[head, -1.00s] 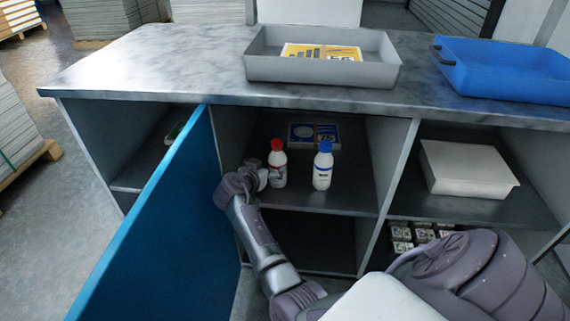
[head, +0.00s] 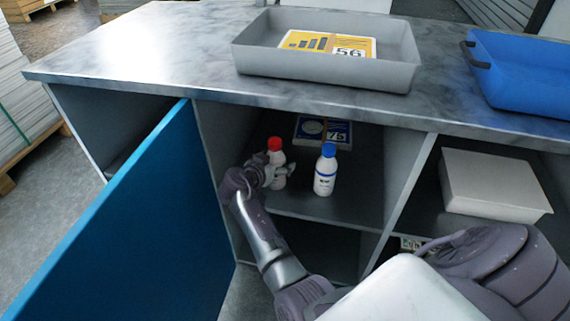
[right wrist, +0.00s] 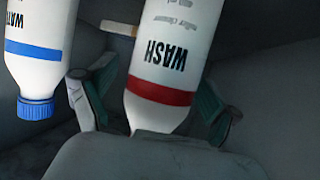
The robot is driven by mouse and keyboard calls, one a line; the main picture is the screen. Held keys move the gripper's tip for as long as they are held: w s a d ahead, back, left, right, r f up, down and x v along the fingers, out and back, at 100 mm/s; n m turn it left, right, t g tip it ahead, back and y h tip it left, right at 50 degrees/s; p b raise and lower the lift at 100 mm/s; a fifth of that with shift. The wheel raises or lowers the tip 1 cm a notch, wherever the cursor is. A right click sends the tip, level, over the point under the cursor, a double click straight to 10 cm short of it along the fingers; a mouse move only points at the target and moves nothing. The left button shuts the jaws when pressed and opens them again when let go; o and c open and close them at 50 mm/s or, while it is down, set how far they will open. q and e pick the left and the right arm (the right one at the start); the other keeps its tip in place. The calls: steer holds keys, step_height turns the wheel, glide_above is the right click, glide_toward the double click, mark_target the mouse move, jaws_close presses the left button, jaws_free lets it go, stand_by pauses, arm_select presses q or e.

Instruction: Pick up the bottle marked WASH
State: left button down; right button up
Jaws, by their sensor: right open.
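The bottle marked WASH (right wrist: 172,60) is white with a red band and shows upside down in the right wrist view. In the head view it is the red-capped bottle (head: 276,157), upright on the middle compartment's shelf. My right gripper (head: 272,174) is at this bottle and partly covers it. In the right wrist view its open fingers (right wrist: 155,88) lie on either side of the bottle's neck end; I cannot tell whether they touch it. The bottle's cap is hidden there. My left gripper is not in view.
A white blue-capped bottle (head: 325,170) stands close to the right; its visible letters (right wrist: 35,45) begin WAT. A printed box (head: 323,130) lies behind. A blue door (head: 150,220) stands open at left. The counter edge (head: 300,98) overhangs the shelf.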

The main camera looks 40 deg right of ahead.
steer(key=shift+a+r, duration=0.15)
steer(key=shift+a, duration=0.1)
steer(key=shift+s+a, duration=0.1)
steer(key=shift+c, duration=0.9)
steer(key=c, duration=1.3)
steer(key=shift+c, duration=0.9)
steer(key=shift+r, duration=0.15)
